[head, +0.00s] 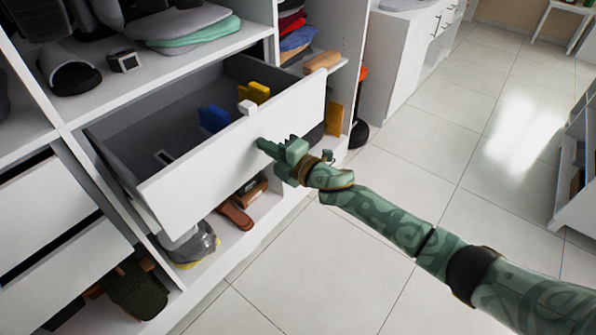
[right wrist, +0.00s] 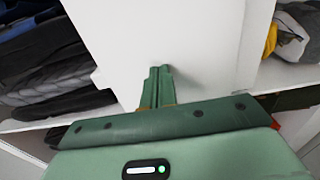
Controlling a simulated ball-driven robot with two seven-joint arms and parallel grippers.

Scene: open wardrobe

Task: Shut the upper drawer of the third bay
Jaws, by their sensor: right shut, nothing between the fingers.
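The open upper drawer (head: 235,150) stands pulled out of the white wardrobe, its grey inside showing, with a yellow, a blue and a white item in it. My right gripper (head: 262,146) is shut and empty, its fingertips at the drawer's white front panel, right of the panel's middle. In the right wrist view the shut fingers (right wrist: 158,72) point at a white panel (right wrist: 150,30), at or very close to it; I cannot tell whether they touch. My left gripper is not in view.
Folded clothes (head: 190,25) and slippers lie on the shelf above the drawer. Shoes and a bag (head: 192,245) sit on the shelf below. Other white drawer fronts (head: 40,210) are at left. The tiled floor (head: 430,160) is clear on the right.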

